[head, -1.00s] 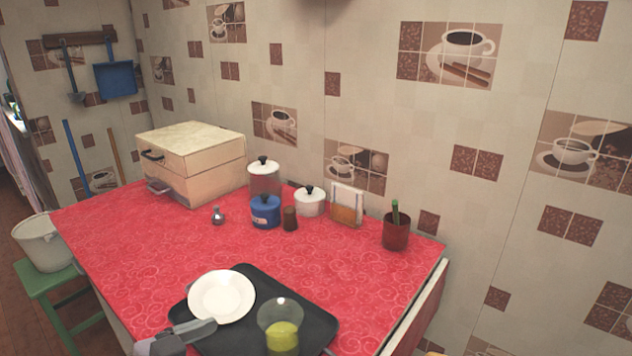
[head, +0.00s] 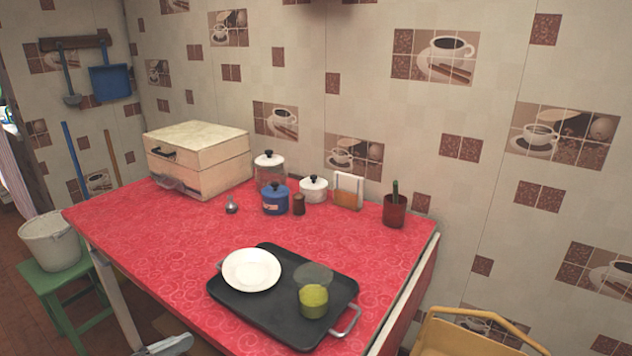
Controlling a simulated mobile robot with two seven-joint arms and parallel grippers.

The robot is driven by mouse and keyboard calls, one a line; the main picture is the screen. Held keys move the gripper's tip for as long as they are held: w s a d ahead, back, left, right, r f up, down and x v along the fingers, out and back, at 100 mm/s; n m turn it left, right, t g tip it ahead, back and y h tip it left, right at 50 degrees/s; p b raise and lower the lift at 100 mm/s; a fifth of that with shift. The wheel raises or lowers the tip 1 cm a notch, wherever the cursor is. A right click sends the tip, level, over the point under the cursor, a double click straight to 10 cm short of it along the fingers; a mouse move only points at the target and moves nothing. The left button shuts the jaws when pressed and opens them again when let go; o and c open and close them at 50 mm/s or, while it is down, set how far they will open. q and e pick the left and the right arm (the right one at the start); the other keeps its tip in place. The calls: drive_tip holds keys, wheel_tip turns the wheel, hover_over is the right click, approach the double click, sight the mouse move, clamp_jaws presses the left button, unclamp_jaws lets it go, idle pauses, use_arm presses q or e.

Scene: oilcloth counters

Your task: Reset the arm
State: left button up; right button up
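My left gripper (head: 166,346) shows only in part at the bottom edge of the head view, left of centre. It is in front of the table's near edge, apart from the tray, and I see nothing held in it. Whether its fingers are open or shut cannot be told. My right gripper is not in view. A black tray (head: 255,306) lies on the red-covered table (head: 150,225). On it are a white plate (head: 251,270) and a glass with yellow-green in its lower part (head: 313,300), upright beside the plate.
A cream bread box (head: 200,160), a blue pot (head: 275,200), a white pot (head: 313,189), a napkin holder (head: 347,192) and a dark red cup (head: 395,211) stand along the back. A bucket (head: 52,240) on a green stool is left; a yellow-framed cart (head: 470,335) is lower right.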

use_arm(q)
drive_tip(key=s+a+f+n+y+p, duration=0.1)
drive_tip(key=s+f+n+y+p, duration=0.1)
drive_tip(key=s+f, duration=0.3)
drive_tip(key=s+a+f+n+g+y+p, duration=0.1)
drive_tip(key=s+f+n+y+p, duration=0.1)
drive_tip(key=s+f, duration=0.4)
wheel_tip(320, 180, down, 4)
drive_tip(key=shift+a+n+y+p, duration=0.35)
drive_tip(key=shift+y+p, duration=0.35)
drive_tip(key=shift+y, duration=0.5)
drive_tip(key=shift+d, duration=0.1)
